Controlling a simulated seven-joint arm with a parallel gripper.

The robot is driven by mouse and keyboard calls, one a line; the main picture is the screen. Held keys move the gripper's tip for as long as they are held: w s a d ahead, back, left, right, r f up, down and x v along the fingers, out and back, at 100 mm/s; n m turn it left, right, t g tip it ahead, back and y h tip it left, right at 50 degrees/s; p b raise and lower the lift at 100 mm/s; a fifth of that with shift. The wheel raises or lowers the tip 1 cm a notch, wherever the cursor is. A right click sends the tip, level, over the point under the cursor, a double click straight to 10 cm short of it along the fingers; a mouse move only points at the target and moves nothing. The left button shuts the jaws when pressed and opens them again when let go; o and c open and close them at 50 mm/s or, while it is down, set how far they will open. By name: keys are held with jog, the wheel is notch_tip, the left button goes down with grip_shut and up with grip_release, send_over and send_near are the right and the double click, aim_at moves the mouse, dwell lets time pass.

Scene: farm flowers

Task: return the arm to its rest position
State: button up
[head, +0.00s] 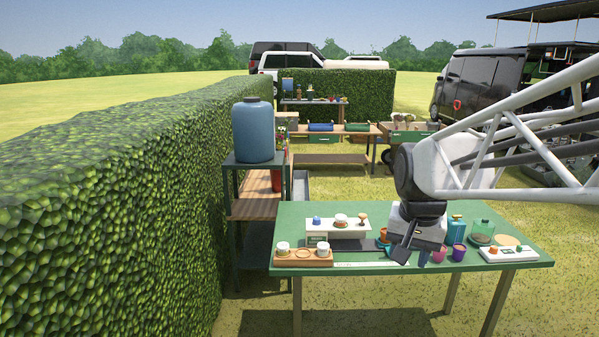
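My gripper (412,257) hangs from my white lattice arm, which comes in from the right. It points down over the right-centre of the green table (350,212). Its two dark fingers look spread apart, and I see nothing held between them. The fingertips appear low, near the tabletop; I cannot tell whether they touch anything. My gripper hides part of the table behind it.
A white machine (336,231) and a wooden tray (304,258) with white cups stand left of my gripper. A purple cup (459,252), a teal container (456,229), a glass jar (482,232) and a white panel (508,254) stand right. A hedge (110,200) lies left.

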jog(key=s+a+f+n, duration=0.1)
jog(key=s+f+n, duration=0.1)
jog(key=s, duration=0.6)
jog(key=s+a+f+n, duration=0.1)
jog(key=s+f+n, duration=0.1)
jog(key=s, duration=0.7)
jog(key=shift+s+f+t, duration=0.25)
jog(key=shift+f+t, duration=0.05)
jog(key=shift+f, duration=0.45)
jog(key=shift+a, duration=0.1)
dwell(0.8)
